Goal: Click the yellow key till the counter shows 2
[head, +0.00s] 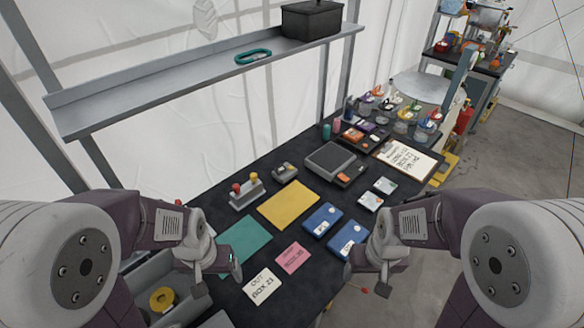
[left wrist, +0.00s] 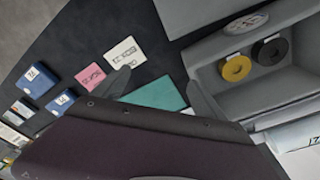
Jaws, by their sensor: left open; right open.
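A grey block (head: 246,197) on the dark table carries two round-topped knobs, one yellow (head: 252,177) and one red (head: 236,187). A small grey device (head: 285,172) stands just right of it. I cannot tell which of these holds the counter, and no number is readable. My left gripper (head: 218,274) is open and empty near the teal mat (head: 247,243), in front of the block and apart from it. In the left wrist view its open fingers (left wrist: 155,92) show with the teal mat (left wrist: 158,94) beyond. My right gripper (head: 365,280) is open and empty at the table's right front.
A yellow mat (head: 289,204), pink card (head: 292,258), white card (head: 262,287) and blue boxes (head: 322,219) lie on the table. A grey bin with a yellow roll (head: 162,299) is front left. A shelf (head: 190,77) overhangs the back. A grey scale-like device (head: 332,160) stands further right.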

